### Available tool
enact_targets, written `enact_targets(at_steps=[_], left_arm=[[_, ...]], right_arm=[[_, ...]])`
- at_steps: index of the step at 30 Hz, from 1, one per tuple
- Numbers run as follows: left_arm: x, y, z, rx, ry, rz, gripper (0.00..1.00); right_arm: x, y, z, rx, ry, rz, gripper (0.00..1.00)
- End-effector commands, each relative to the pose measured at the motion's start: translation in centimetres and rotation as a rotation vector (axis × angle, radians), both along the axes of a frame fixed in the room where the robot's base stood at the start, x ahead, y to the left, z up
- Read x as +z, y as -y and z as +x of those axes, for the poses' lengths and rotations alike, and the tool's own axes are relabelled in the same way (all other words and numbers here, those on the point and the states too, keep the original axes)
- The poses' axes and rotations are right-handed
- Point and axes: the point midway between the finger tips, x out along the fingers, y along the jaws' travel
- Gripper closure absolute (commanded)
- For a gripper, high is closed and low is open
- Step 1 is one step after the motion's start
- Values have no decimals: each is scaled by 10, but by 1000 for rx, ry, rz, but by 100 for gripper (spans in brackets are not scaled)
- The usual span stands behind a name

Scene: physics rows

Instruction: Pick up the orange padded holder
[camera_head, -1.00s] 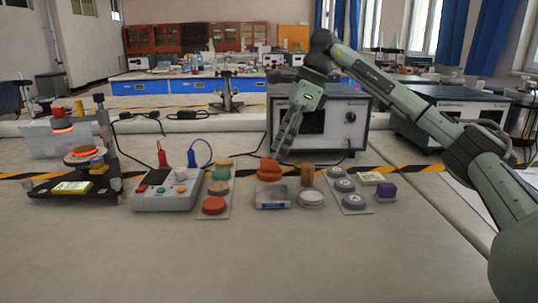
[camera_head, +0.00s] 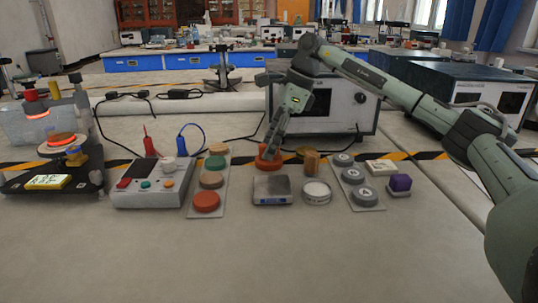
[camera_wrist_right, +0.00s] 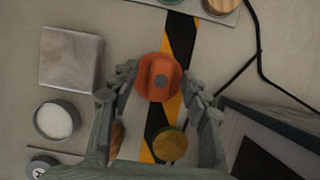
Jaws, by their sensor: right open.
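The orange padded holder (camera_head: 266,163) stands on the bench behind a small scale, partly covered by my right gripper in the head view. In the right wrist view my right gripper (camera_wrist_right: 161,72) is open, with one finger on each side of the holder. Whether the fingers touch it I cannot tell. My left gripper is not in view.
A small scale (camera_head: 272,190), a white-topped round dish (camera_head: 317,191) and a wooden cylinder (camera_head: 312,164) stand close by. A tray of round pieces (camera_head: 221,196) lies to the left, grey discs (camera_head: 351,175) to the right. A large instrument box (camera_head: 345,105) stands behind.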

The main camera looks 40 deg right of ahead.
Motion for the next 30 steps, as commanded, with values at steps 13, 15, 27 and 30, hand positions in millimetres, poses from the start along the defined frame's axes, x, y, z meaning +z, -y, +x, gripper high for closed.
enact_targets(at_steps=[13,15,27,30], left_arm=[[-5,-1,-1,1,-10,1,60],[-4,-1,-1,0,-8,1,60],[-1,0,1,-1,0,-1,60],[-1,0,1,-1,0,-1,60]], right_arm=[[-8,-3,2,0,1,0,67],[-8,-3,2,0,1,0,76],[-7,-3,2,0,2,1,100],[-7,-3,2,-1,3,1,100]])
